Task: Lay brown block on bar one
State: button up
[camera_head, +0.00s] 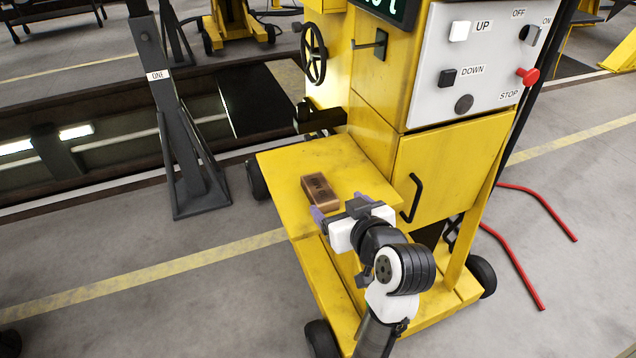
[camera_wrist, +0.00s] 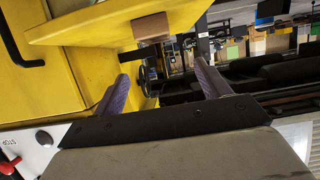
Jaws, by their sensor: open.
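The brown block (camera_head: 319,190) lies on the flat yellow shelf (camera_head: 283,171) of the lifting machine. It also shows in the wrist view (camera_wrist: 150,27), beyond my fingertips and apart from them. My gripper (camera_head: 338,205) is open and empty, just to the near right of the block, with its purple fingers pointing towards it. The fingers show spread apart in the wrist view (camera_wrist: 161,69). Bar one is the dark grey stand (camera_head: 170,110) with the label "ONE" (camera_head: 158,75), left of the machine. Its upper end is partly cut off by the head view's top edge.
The yellow machine's door has a black handle (camera_head: 411,198), close right of my gripper. A white control panel (camera_head: 480,60) rises above. A dark pit (camera_head: 100,150) with rails lies behind the stand. Red floor bars (camera_head: 520,262) lie right.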

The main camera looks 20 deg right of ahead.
aim_at(320, 189)
jog(key=x, duration=0.3)
jog(key=p+x, duration=0.1)
jog(key=x, duration=0.3)
jog(key=shift+s+d+f, duration=0.1)
jog(key=shift+d+f, duration=0.1)
jog(key=shift+f, duration=0.2)
jog(key=shift+f+p+x, duration=0.15)
jog(key=shift+p+x, duration=0.4)
jog(key=shift+x, duration=1)
jog(key=shift+f+p+x, duration=0.2)
jog(key=shift+p+x, duration=0.3)
jog(key=shift+x, duration=1.05)
jog(key=shift+s, duration=0.1)
jog(key=c, duration=1.2)
jog(key=shift+r, duration=0.1)
